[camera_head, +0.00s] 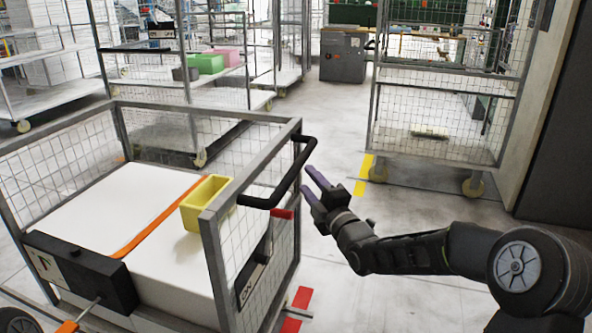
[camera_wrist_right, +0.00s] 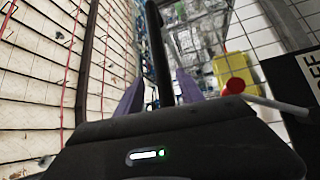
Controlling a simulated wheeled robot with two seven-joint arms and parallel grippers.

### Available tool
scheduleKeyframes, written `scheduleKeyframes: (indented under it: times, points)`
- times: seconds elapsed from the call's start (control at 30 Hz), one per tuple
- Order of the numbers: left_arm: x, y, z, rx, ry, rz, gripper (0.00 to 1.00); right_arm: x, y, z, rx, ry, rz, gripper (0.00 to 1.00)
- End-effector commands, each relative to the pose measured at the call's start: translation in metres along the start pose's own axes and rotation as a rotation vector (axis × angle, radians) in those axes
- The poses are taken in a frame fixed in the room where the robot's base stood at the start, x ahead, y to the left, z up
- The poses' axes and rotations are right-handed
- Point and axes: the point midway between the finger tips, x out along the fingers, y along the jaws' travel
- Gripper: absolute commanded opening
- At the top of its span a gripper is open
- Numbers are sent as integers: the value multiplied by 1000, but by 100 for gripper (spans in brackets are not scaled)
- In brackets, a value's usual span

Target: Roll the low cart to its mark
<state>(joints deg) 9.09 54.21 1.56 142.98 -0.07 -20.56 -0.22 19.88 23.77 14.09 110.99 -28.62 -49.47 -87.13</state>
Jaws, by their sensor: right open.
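The low cart, a grey mesh-sided frame (camera_head: 207,258), stands at the left front of the head view. It carries white blocks (camera_head: 75,215), an orange strap (camera_head: 160,218) and a yellow bin (camera_head: 203,200). Its black handle (camera_head: 287,181) juts out at the right. My right gripper (camera_head: 308,181) is open, with its purple fingertips close beside the handle. In the right wrist view the black handle bar (camera_wrist_right: 157,55) shows between the purple fingers; contact cannot be told. A red floor marking (camera_head: 297,310) and a yellow one (camera_head: 364,174) show; which is the cart's mark is unclear. My left gripper is out of view.
A red-tipped lever (camera_head: 282,214) and a lettered plate (camera_head: 254,284) sit on the cart's right side. Tall mesh carts stand behind it, one at the back right (camera_head: 440,110). A grey cabinet (camera_head: 343,55) is farther back. Floor between the carts is clear.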

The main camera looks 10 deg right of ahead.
Motion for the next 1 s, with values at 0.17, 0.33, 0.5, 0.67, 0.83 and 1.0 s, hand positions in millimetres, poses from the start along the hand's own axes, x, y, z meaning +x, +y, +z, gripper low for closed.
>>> scheduleKeyframes:
  times: [0.17, 0.33, 0.5, 0.67, 0.83, 1.0]
  points:
    - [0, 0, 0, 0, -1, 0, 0, 0, -1, 0, 3, -1, -2, 45]
    - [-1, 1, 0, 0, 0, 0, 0, 7, 0, 0, 5, -1, -2, 45]
    - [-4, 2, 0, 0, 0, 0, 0, 27, -1, 0, 8, -1, -3, 45]
    - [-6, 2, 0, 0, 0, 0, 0, 53, -1, 0, 7, -1, -4, 45]
    - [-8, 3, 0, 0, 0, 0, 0, 72, -2, 0, 8, -1, -3, 45]
    - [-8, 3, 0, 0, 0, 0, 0, 78, -2, 0, 7, -1, -5, 45]
